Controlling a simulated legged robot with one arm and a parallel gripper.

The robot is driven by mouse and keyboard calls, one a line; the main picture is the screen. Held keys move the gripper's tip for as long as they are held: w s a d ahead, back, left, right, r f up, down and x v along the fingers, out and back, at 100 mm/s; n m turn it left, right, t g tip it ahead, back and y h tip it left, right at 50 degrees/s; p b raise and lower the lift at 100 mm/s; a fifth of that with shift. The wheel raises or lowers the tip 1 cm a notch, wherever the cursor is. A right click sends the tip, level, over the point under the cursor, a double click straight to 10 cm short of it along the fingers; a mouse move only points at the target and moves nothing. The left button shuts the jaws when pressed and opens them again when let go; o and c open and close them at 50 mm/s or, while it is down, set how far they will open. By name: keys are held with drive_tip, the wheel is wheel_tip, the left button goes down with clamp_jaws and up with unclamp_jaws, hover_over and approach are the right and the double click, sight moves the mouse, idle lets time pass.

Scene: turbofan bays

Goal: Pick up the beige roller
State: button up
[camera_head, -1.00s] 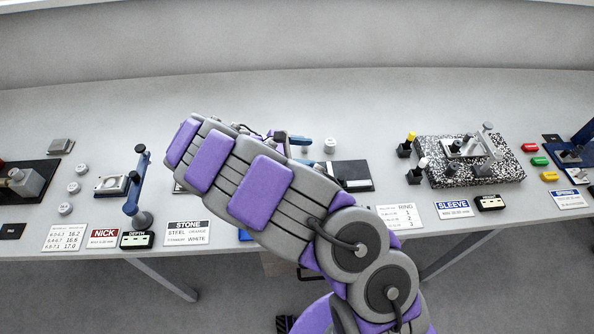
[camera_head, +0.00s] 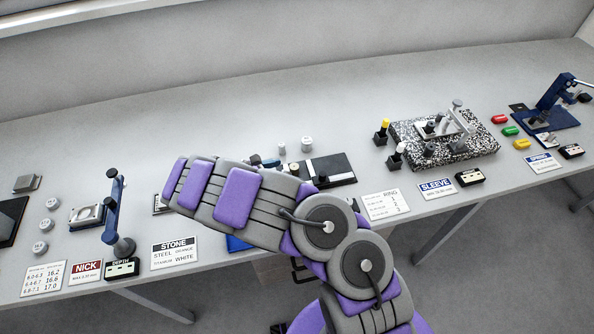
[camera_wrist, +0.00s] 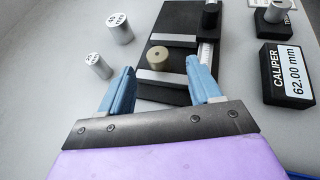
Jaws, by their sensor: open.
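The beige roller (camera_wrist: 158,57) is a short cylinder with a small dark hole, seen in the wrist view. It stands on a black fixture (camera_wrist: 181,20) with light metal bars, between two of those bars. My gripper (camera_wrist: 162,82) is open, its two blue fingers apart with nothing between them. The roller lies just beyond the fingertips, roughly centred between them.
Two silver cylinders (camera_wrist: 120,29) (camera_wrist: 98,65) stand left of the fixture in the wrist view. A caliper block (camera_wrist: 287,75) reading 62.00 mm is at right. In the head view a speckled plate (camera_head: 444,138) with fittings stands to the right, and a blue-armed gauge (camera_head: 117,215) to the left.

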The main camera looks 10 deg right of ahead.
sight(291, 167)
drive_tip(key=shift+w+d+f, duration=0.2)
drive_tip(key=shift+d+f, duration=0.2)
drive_tip(key=shift+w+a+f, duration=0.2)
drive_tip(key=shift+w+a, duration=0.05)
drive_tip(key=shift+a, duration=0.05)
drive_tip(key=x, duration=0.2)
drive_tip(key=b+x, duration=0.1)
drive_tip(key=x, duration=0.1)
drive_tip(key=r+b+x, duration=0.1)
drive_tip(key=x, duration=0.1)
drive_tip(key=shift+s+d, duration=0.15)
drive_tip(key=shift+d, duration=0.4)
drive_tip(key=shift+a, duration=0.5)
drive_tip(key=shift+c, duration=0.2)
drive_tip(key=shift+a, duration=0.25)
drive_tip(key=c, duration=0.3)
drive_tip(key=shift+d, duration=0.5)
drive_tip(key=c, duration=0.6)
drive_tip(key=shift+a, duration=0.1)
clamp_jaws()
drive_tip(key=shift+a, duration=0.2)
